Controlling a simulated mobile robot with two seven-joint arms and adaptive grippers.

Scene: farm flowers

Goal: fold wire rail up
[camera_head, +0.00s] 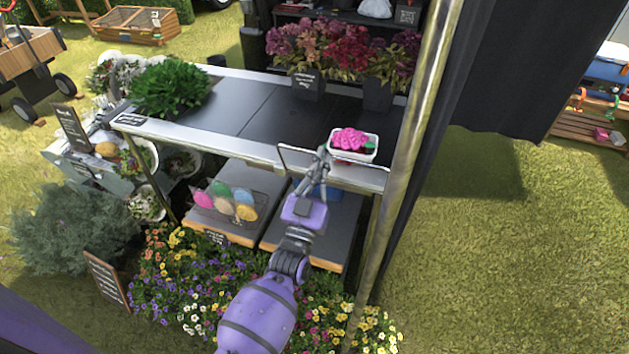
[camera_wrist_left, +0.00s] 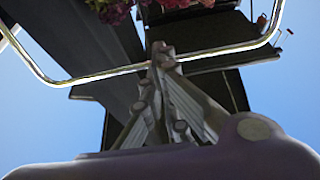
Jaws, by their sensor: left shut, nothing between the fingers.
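The wire rail (camera_head: 281,158) is a thin bent metal loop at the front edge of the dark display table (camera_head: 235,110), near its right end. In the left wrist view the wire rail (camera_wrist_left: 100,75) runs across the picture with its ends bent upward. My left gripper (camera_head: 322,152) is shut and empty, with its fingertips at the rail's long bar. In the left wrist view the fingertips (camera_wrist_left: 161,58) overlap the bar; whether they touch it I cannot tell. My right gripper is not in view.
A metal post (camera_head: 412,130) rises close on the right. Below are a lower shelf (camera_head: 335,225), a wire rack of colored discs (camera_head: 226,203) and flowering plants (camera_head: 190,275).

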